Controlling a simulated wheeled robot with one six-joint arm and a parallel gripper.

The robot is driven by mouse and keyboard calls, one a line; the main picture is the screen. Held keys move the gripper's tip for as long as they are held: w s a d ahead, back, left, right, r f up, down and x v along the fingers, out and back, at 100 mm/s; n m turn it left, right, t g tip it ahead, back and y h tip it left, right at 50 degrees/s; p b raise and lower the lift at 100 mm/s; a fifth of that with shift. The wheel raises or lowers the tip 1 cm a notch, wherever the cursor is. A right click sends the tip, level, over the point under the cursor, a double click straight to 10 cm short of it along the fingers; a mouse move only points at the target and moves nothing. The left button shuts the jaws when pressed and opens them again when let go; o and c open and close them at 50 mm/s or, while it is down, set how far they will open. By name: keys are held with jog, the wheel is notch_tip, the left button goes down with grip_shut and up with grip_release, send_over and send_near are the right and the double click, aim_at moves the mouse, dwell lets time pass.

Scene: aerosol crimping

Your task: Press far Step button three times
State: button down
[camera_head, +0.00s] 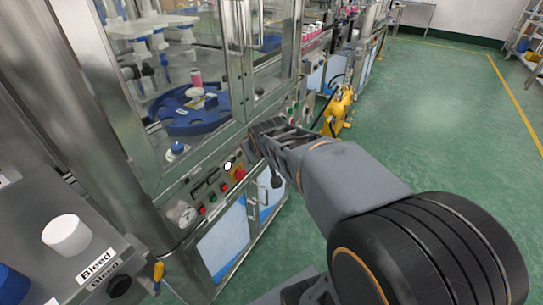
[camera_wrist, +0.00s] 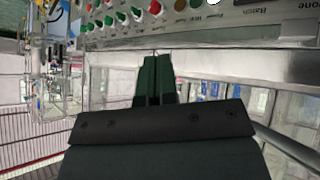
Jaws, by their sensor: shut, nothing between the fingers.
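My gripper (camera_head: 262,130) is shut and empty, at the corner of the machine between the near control panel and a farther one. In the wrist view my closed fingers (camera_wrist: 155,62) point toward a row of coloured buttons, including a red button (camera_wrist: 155,8) and a green button (camera_wrist: 120,17). The fingertips look apart from the buttons. The far control panel (camera_head: 293,108) shows small in the head view, just beyond my gripper. I cannot make out which button is the Step button; its label is not readable.
The near panel (camera_head: 207,190) has several buttons and a gauge (camera_head: 186,216). A glass-walled machine with a blue turntable (camera_head: 190,118) stands behind it. A yellow device (camera_head: 338,112) stands past my gripper. The green floor (camera_head: 440,100) to the right is clear.

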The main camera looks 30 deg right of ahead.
jog(key=w+d+f+n+t+h+b, duration=0.1)
jog(key=w+d+f+n+t+b, duration=0.1)
jog(key=w+d+f+b, duration=0.3)
jog(key=w+d+f+n+t+h+b, duration=0.1)
jog(key=w+d+f+t+b, duration=0.3)
jog(key=d+f+b, duration=0.4)
jog(key=w+d+f+n+t+h+b, duration=0.1)
jog(key=w+d+f+b, duration=0.4)
jog(key=d+f, duration=0.6)
jog(key=d+n+t+b, duration=0.1)
jog(key=t, duration=0.1)
jog(key=shift+w+f+n+t, duration=0.3)
jog(key=shift+w, duration=0.1)
jog(key=w+a, duration=0.4)
jog(key=w, duration=0.3)
jog(key=shift+w+b, duration=0.3)
jog(key=shift+b, duration=0.05)
